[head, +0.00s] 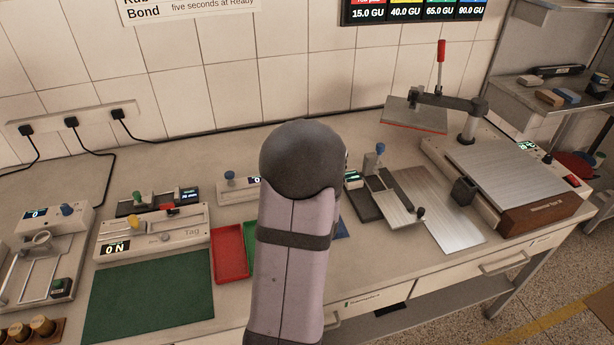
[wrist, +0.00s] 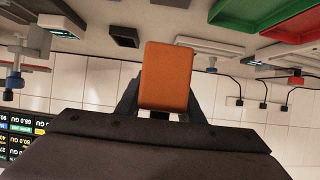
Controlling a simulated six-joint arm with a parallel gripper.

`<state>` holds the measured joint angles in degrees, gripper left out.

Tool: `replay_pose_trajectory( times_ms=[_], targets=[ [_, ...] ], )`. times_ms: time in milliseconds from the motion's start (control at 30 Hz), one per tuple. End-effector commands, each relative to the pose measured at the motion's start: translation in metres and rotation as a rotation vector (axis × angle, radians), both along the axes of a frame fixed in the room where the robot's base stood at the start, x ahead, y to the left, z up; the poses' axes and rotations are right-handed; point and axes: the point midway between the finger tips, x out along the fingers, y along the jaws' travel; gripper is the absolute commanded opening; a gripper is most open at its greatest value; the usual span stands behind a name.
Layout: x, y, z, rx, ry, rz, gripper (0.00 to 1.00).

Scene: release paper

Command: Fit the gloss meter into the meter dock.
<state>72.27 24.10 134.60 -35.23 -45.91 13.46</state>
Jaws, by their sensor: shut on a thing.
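In the wrist view an orange block-shaped thing (wrist: 166,72), which I take to be the gloss meter, sits between the fingers of my gripper (wrist: 164,100). The gripper is shut on it, with a dark finger on each side. The block appears clear of the bench. In the head view my own arm hides the gripper and the block. I cannot pick out the meter dock with certainty. A small dark grey box with a pale edge (wrist: 123,37) shows left of the block in the wrist view, but I cannot tell what it is.
A red tray (head: 230,253) and a green mat (head: 150,298) lie left of my arm. A tester marked Tag (head: 155,235) stands behind the mat. At right are a metal plate (head: 450,225) and a press with a red-handled lever (head: 441,52). The tiled wall closes off the back.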

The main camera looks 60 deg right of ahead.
Motion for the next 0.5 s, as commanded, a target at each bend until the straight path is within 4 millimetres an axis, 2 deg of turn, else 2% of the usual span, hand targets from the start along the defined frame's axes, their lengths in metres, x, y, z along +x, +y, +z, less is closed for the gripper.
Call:
replay_pose_trajectory(
  times_ms=[133, 233, 500],
  targets=[
    [-0.002, 0.009, -0.024, 0.007, 0.001, 0.001, 0.00],
    [0.001, 0.002, -0.036, 0.003, 0.001, 0.004, 0.00],
    [0.028, -0.055, -0.053, -0.006, -0.001, 0.065, 0.00]
  ],
)
